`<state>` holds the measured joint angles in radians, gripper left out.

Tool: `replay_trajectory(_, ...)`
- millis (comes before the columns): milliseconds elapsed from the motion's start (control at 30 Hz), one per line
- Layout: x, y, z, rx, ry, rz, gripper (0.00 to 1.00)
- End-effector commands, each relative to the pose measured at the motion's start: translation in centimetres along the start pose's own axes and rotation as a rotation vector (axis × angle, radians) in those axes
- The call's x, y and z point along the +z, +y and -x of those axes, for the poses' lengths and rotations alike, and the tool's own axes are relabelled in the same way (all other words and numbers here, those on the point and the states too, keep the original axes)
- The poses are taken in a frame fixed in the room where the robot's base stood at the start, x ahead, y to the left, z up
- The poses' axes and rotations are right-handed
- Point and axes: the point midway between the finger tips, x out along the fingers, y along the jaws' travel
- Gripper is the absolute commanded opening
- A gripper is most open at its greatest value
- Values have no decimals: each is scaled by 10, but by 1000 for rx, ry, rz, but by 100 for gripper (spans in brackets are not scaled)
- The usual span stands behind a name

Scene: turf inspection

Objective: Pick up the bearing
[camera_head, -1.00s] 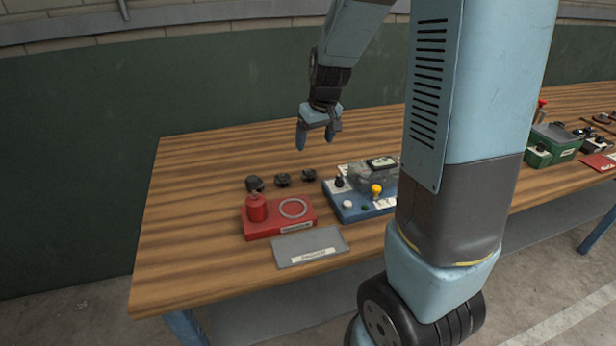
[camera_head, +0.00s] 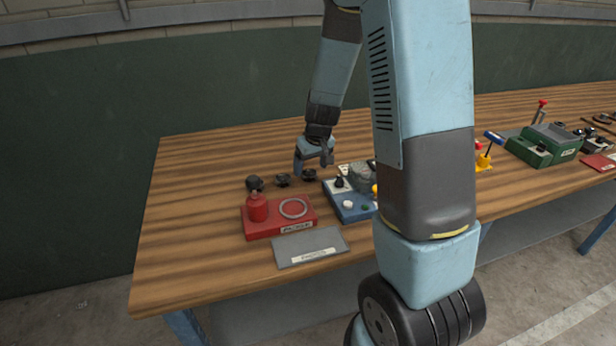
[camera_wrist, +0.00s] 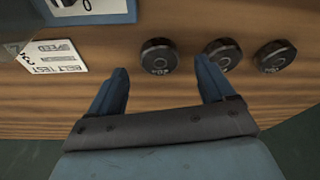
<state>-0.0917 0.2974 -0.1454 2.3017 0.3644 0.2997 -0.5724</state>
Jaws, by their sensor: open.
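Three dark round parts with knurled rims stand in a row on the wooden bench. They could be bearings, but I cannot read which is the bearing. In the wrist view the left one (camera_wrist: 158,56) shows between my fingertips, the middle one (camera_wrist: 223,53) is partly behind the right finger, and the third (camera_wrist: 274,56) lies farther right. In the head view they are the right part (camera_head: 309,175), the middle part (camera_head: 282,180) and the left part (camera_head: 254,183). My gripper (camera_wrist: 161,66) is open and empty, above and behind the right part in the head view (camera_head: 313,165).
A red block (camera_head: 270,228) with a ring and a red cylinder stands in front of the row. A grey plate (camera_head: 310,247) lies nearer the edge. A blue-and-white box (camera_head: 347,206) with knobs stands close on the right. The bench's left end is clear.

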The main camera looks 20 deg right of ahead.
Motion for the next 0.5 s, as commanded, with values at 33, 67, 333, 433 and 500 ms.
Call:
replay_trajectory(33,2,1,-8,0,-4,-1,82)
replay_trajectory(67,1,0,-11,0,-3,-1,82)
replay_trajectory(333,0,0,-27,0,0,-1,82)
replay_trajectory(433,0,0,-27,0,1,0,82)
replay_trajectory(500,0,0,-27,0,0,0,82)
